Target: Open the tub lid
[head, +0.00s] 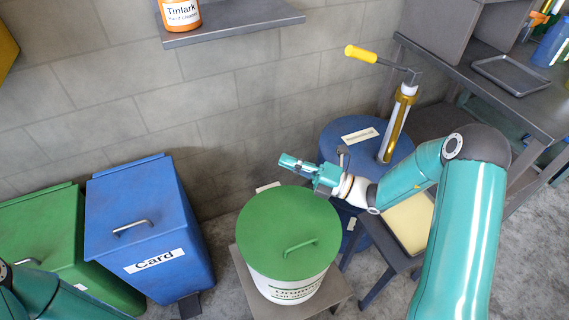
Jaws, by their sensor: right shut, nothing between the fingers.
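The white tub (286,288) stands on a low stand in the lower middle, with a label on its front. Its round green lid (270,225) sits on top and covers the opening. The lid has a green bar handle (300,244) towards its front right. My right gripper (287,161) is shut and empty. It appears behind and above the lid's back edge in the picture, apart from the handle, with its fingertips pointing left. My left gripper is out of view; only part of my left arm shows at the lower left.
A blue drum (340,136) with a yellow-handled pump (398,124) stands behind my right arm. A blue "Card" bin (150,230) and a green bin (50,228) are at left. A wall shelf (235,22) holds an orange container (180,13). A workbench (510,95) is at right.

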